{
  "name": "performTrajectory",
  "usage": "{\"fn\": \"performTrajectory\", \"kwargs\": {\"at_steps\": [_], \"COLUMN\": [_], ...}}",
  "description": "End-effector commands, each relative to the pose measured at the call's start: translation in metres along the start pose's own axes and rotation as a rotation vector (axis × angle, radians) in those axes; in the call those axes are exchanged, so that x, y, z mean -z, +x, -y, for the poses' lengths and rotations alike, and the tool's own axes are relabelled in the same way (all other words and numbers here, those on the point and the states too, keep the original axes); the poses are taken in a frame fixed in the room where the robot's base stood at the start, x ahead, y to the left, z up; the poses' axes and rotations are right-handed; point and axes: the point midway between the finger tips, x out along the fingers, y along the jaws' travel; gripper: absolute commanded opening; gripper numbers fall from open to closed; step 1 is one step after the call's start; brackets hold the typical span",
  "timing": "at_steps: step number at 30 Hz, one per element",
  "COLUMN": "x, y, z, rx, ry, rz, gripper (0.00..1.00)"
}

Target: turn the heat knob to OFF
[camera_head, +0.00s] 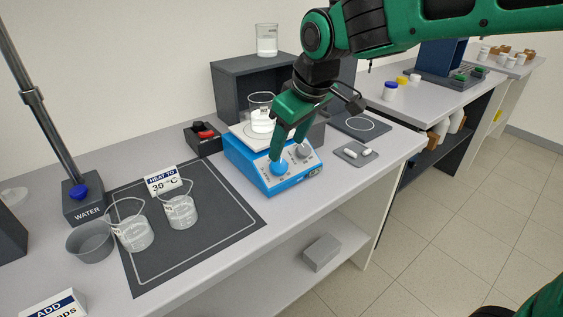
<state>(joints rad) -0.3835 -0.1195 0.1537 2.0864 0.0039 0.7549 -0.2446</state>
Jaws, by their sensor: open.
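A blue hotplate (255,168) stands on the bench with a white top plate and a glass beaker (262,118) of white content on it. Its sloped front panel carries a blue knob (279,167) at the left and a grey knob (303,151) at the right. The panel lettering is too small to read, so I cannot tell which is the heat knob or where it points. My green gripper (288,148) is open and reaches down over the panel. One finger is at the blue knob, the other near the grey knob; I cannot tell whether either touches.
A black box with a red switch (205,132) stands left of the hotplate. A dark mat (225,205) holds two beakers and a "HEAT TO 30 °C" card (162,180). A small tray (353,153) lies to the right. A dark shelf (240,80) stands behind.

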Motion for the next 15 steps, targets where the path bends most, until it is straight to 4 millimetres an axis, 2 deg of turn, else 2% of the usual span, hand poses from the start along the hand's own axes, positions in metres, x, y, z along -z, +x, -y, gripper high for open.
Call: {"fn": "performTrajectory", "kwargs": {"at_steps": [3, 9, 15], "x": [-0.001, -0.002, -0.001], "y": [0.023, 0.057, 0.078], "z": [0.0, 0.0, -0.001], "rx": [0.001, 0.001, 0.0], "ry": [0.001, 0.002, 0.002], "rz": [0.005, 0.005, 0.003], "gripper": [0.54, 0.54, 0.54]}}
